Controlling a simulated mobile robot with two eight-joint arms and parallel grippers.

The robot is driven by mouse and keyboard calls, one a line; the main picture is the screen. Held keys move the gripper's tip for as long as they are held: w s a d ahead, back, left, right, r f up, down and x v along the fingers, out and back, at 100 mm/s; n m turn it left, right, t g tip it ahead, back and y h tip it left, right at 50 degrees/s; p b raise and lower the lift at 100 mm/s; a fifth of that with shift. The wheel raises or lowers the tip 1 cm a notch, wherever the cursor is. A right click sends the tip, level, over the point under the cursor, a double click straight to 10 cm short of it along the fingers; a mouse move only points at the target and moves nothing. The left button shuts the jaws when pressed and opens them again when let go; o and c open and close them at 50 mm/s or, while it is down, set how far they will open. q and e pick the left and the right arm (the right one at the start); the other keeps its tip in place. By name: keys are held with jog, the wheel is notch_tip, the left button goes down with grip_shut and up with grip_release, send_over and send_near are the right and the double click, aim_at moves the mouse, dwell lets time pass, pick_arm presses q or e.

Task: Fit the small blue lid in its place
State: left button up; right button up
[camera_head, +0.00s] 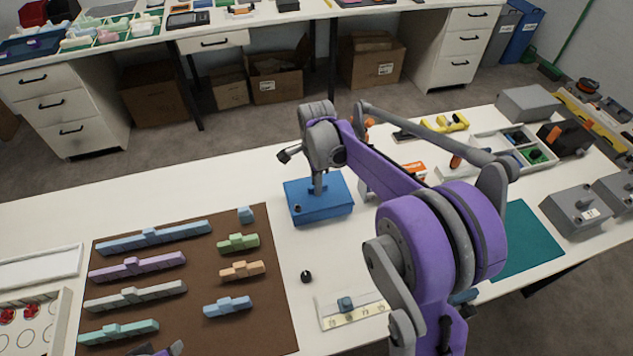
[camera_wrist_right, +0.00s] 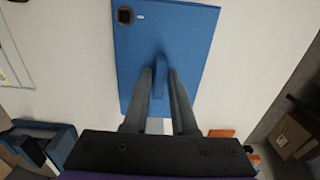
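The blue lid (camera_head: 334,203) appears as a flat blue slab over the white table, left of the middle of my right arm in the head view; whether it touches the table is unclear. In the wrist view the lid (camera_wrist_right: 190,35) has a raised central grip and a dark square near one corner. My right gripper (camera_head: 318,188) points down at it. In the wrist view the right gripper (camera_wrist_right: 160,78) has its fingers close against both sides of the grip. A blue open-looking container (camera_wrist_right: 62,143) shows in part at the lower left. Only a sliver of my left gripper (camera_head: 165,350) shows at the bottom.
A brown mat (camera_head: 270,300) with several coloured bars lies to the left. A dark knob (camera_head: 306,277) and a white tray (camera_head: 325,318) lie in front. A teal mat (camera_head: 525,245) and grey boxes (camera_head: 575,212) are at the right. Bare table lies behind the brown mat.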

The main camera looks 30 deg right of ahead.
jog(key=o, duration=0.3)
jog(key=shift+r, duration=0.1)
notch_tip(320, 180, up, 11)
jog(key=shift+f+p, duration=0.1)
jog(key=shift+p, duration=0.3)
